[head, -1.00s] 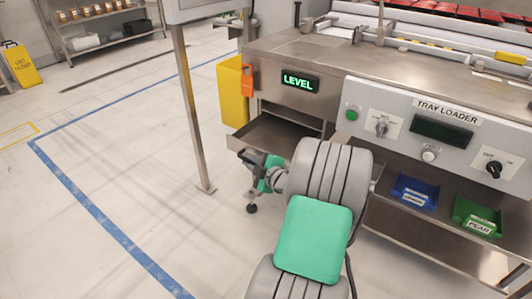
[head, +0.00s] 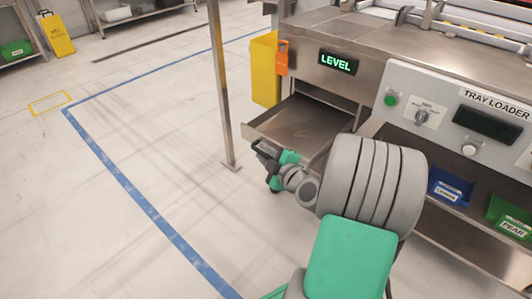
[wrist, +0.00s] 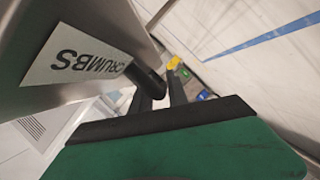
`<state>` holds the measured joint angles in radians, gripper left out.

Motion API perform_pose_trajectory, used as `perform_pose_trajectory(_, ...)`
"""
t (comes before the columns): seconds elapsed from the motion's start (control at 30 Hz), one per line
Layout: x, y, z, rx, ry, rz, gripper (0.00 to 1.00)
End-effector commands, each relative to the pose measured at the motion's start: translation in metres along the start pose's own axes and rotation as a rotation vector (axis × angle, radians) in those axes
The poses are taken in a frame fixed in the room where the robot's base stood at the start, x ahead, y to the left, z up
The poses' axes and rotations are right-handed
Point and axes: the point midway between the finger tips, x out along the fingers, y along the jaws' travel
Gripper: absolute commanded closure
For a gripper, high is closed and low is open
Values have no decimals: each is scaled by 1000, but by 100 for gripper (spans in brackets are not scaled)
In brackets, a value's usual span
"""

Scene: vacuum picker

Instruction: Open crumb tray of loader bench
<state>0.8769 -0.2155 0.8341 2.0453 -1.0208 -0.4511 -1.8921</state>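The crumb tray (head: 300,122) is a shallow steel drawer under the LEVEL display, standing well out of the loader bench (head: 335,30). Its inside is visible and looks empty. In the wrist view its steel front (wrist: 95,25) carries a white label (wrist: 75,58) reading CRUMBS upside down. A black handle (wrist: 147,80) sticks out from that front. My gripper (head: 264,154) is at the front of the tray in the head view. In the wrist view my gripper's dark fingers (wrist: 160,95) sit on either side of the handle and look closed on it; the exact contact is partly hidden.
A steel post (head: 221,90) stands left of the tray, close to my gripper. A yellow bin (head: 265,75) is behind the tray. A blue bin (head: 448,190) and a green bin (head: 512,213) sit on the lower shelf at right.

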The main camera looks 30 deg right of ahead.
Motion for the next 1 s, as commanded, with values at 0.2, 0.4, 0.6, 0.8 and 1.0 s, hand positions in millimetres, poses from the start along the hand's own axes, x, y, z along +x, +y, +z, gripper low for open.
perform_pose_trajectory(0.2,-1,1,1,0,-2,3,78)
perform_pose_trajectory(0.4,-28,4,1,2,-7,6,78)
perform_pose_trajectory(0.6,-66,3,2,3,-7,4,78)
perform_pose_trajectory(0.8,-79,0,0,0,-1,1,78)
perform_pose_trajectory(1.0,-79,0,0,0,0,0,78)
